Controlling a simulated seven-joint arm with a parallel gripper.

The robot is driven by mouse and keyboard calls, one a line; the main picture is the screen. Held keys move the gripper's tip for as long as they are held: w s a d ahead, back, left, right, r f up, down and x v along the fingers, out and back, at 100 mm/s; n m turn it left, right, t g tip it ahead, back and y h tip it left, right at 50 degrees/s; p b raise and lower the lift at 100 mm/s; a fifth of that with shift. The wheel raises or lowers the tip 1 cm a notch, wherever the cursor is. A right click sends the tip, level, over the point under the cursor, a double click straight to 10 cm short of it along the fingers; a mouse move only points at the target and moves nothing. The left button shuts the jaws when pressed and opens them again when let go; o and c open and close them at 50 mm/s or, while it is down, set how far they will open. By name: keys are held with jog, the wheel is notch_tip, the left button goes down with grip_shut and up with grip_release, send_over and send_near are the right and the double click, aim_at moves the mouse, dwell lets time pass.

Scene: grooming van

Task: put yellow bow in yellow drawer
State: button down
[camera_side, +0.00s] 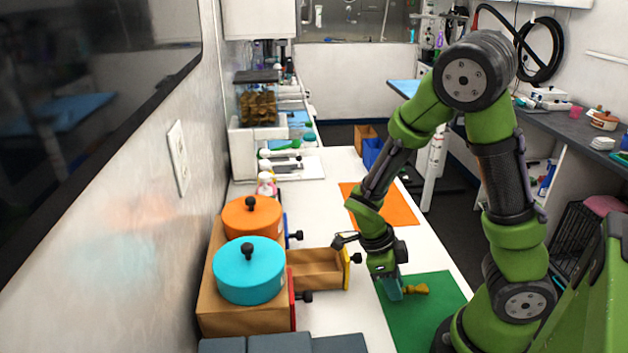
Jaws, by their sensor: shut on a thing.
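The yellow bow (417,289) is at the green mat (430,314), at the fingers of my gripper (396,292). My gripper points down and is shut on the bow, partly hiding it. I cannot tell whether the bow touches the mat. The yellow drawer (346,270) is pulled out of the wooden cabinet, left of my gripper. Its yellow front faces right and its wooden inside (316,268) looks empty where it shows.
A teal pot (249,271) and an orange pot (252,217) stand on the wooden cabinet (244,320). The red drawer (292,301) and blue drawer (286,232) look shut. An orange mat (395,208) lies farther back. White table shows between cabinet and mats.

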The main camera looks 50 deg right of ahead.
jog(key=shift+f, duration=0.65)
jog(key=c, duration=0.9)
grip_release()
jog(key=shift+f, duration=0.1)
jog(key=w+a+r+n+t+y, duration=0.1)
jog(key=a+r+n+t, duration=0.1)
jog(key=r+n, duration=0.5)
jog(key=w+a+r+n+t+y, duration=0.1)
jog(key=a+r+n+t, duration=0.2)
jog(key=r+n, duration=0.5)
jog(key=w+a+r+n+t+y, duration=0.1)
jog(key=w+a+r+n+t, duration=0.1)
jog(key=r+n+t, duration=0.3)
notch_tip(320, 180, up, 3)
jog(key=n, duration=0.4)
jog(key=shift+a+y, duration=0.2)
jog(key=shift+y, duration=0.2)
jog(key=n, duration=0.1)
jog(key=r+n+t, duration=0.1)
jog(key=n, duration=0.1)
jog(key=shift+s+a, duration=0.15)
jog(key=shift+a, duration=0.05)
jog(key=shift+c, duration=0.3)
